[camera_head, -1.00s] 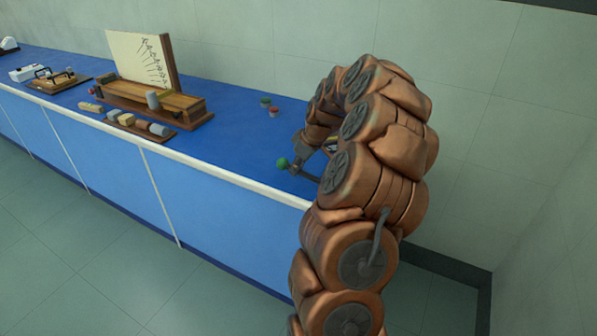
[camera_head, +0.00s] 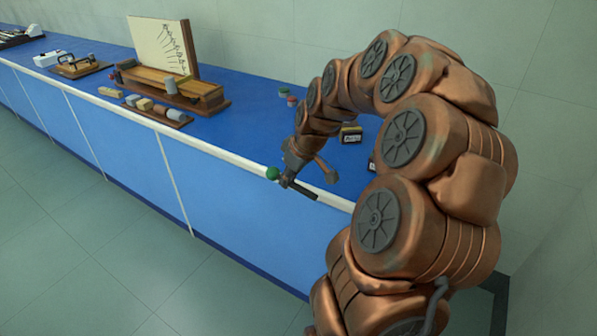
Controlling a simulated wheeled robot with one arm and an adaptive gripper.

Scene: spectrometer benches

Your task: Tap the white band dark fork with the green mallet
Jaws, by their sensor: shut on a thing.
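My gripper (camera_head: 289,179) is shut on the green mallet, holding it near the bench's front edge. The mallet's round green head (camera_head: 272,173) points left, and its dark handle (camera_head: 305,190) runs down to the right of the fingers. I cannot make out a dark fork with a white band in this view. Things on the far bench are small, and my arm hides part of the near bench.
The blue bench (camera_head: 240,125) has a wooden stand with a cream chart board (camera_head: 155,45) and a tray of small blocks (camera_head: 155,112). A small dark box (camera_head: 350,134) sits by my arm. The floor in front is clear.

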